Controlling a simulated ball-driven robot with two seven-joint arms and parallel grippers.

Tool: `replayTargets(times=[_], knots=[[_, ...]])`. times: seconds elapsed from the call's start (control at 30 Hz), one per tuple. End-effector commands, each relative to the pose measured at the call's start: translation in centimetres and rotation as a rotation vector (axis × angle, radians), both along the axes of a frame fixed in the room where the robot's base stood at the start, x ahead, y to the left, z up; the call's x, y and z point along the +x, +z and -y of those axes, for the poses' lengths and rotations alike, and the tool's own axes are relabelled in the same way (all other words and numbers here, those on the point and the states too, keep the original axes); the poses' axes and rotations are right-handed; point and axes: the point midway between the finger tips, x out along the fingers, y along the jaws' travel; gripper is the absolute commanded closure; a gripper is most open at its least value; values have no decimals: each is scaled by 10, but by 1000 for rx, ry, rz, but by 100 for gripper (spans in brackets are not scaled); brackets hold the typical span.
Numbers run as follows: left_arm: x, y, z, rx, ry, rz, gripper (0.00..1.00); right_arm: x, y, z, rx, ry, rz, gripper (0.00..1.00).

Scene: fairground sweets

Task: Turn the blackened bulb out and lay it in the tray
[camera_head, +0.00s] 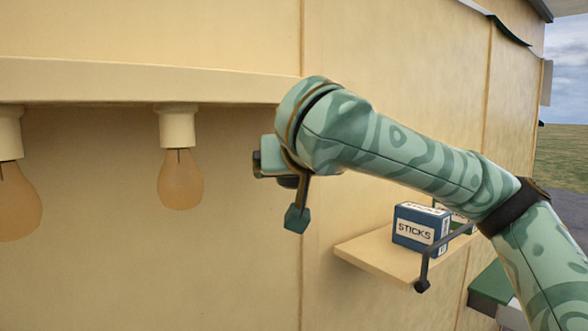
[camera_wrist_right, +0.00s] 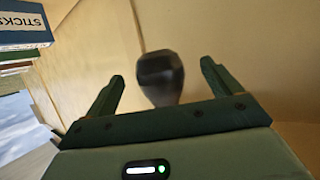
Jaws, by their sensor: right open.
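A dark, blackened bulb (camera_wrist_right: 160,75) shows in the right wrist view, between and just beyond my right fingertips, with a gap on each side. My right gripper (camera_head: 279,187) is open and empty near the wall in the head view. It also shows in the right wrist view (camera_wrist_right: 161,92). In the head view the blackened bulb is mostly or wholly hidden by the gripper. Two amber bulbs hang in cream sockets to the left: a near one (camera_head: 20,205) and another (camera_head: 180,180). My left gripper is not in view. I cannot make out the tray.
A cream ledge (camera_head: 130,82) runs above the bulbs. A small wall shelf (camera_head: 375,258) at right carries a blue STICKS box (camera_head: 418,228), below my right forearm. A green-topped thing (camera_head: 490,284) is partly visible at lower right. The wall below the bulbs is clear.

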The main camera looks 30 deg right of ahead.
Motion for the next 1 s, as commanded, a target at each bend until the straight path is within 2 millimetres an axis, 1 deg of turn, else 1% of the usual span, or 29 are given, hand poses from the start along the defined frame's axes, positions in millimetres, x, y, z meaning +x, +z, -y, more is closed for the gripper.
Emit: replayTargets(times=[0.3, 0.4, 0.57, 0.67, 0.83, 1.0], knots=[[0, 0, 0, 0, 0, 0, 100, 0, 0, 0, 1, 2, 0, 10], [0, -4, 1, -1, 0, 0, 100, 0, -3, 2, 7, 44, -3, 10], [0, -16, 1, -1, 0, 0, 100, 0, -5, 8, 9, 227, 1, 10], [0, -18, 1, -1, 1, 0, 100, 1, -3, 11, 10, 361, 1, 10], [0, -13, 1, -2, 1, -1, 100, 1, 0, 16, 10, 592, 1, 10], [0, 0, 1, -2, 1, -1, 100, 2, 2, 20, 11, 808, -1, 10]])
